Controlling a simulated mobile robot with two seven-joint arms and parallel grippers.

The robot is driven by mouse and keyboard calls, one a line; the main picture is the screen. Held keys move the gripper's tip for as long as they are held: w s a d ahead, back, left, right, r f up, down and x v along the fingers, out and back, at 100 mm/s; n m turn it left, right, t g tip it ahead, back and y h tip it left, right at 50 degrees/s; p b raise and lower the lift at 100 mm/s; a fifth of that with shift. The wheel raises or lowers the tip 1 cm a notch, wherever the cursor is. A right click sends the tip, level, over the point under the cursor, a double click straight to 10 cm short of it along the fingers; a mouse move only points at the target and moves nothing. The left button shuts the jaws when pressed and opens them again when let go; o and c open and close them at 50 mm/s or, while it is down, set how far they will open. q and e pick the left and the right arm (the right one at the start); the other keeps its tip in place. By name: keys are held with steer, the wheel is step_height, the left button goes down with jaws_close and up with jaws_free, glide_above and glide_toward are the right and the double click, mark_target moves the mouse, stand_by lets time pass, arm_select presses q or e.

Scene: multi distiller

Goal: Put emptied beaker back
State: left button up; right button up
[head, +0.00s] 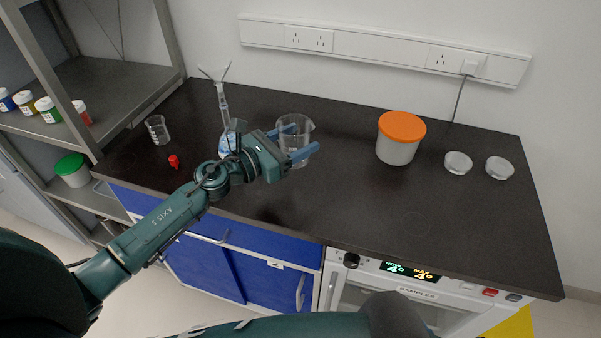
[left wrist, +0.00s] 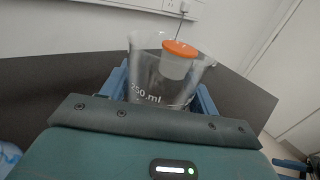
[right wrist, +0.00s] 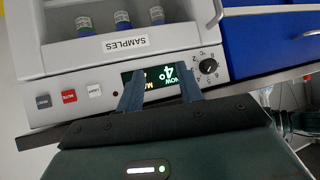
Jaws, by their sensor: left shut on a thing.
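A clear glass beaker (head: 303,132) is between the blue fingers of my left gripper (head: 293,143), which is shut on it. In the left wrist view the beaker (left wrist: 150,75) is upright or nearly so, bears a "250 ml" mark and looks empty. It is over the dark worktop (head: 350,205); I cannot tell whether its base touches. My right gripper (right wrist: 160,92) is open and empty, in front of the sample unit's display; it does not show in the head view.
A smaller beaker (head: 157,130), a red piece (head: 174,161) and a flask with blue liquid (head: 227,140) stand left. An orange-lidded tub (head: 398,145) and two glass dishes (head: 458,162) (head: 499,168) stand right. The worktop's front middle is clear.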

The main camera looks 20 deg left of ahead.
arm_select(q)
step_height(320, 180, down, 4)
steer(key=shift+a+b, duration=0.1)
steer(key=shift+b, duration=0.3)
steer(key=shift+f+b, duration=0.5)
steer(key=shift+f, duration=1.35)
arm_select(e)
steer(key=shift+w+a+f+y, duration=0.2)
steer(key=shift+a+y, duration=0.1)
steer(key=shift+a, duration=0.25)
arm_select(q)
steer(key=shift+f, duration=0.15)
steer(key=o, duration=1.1)
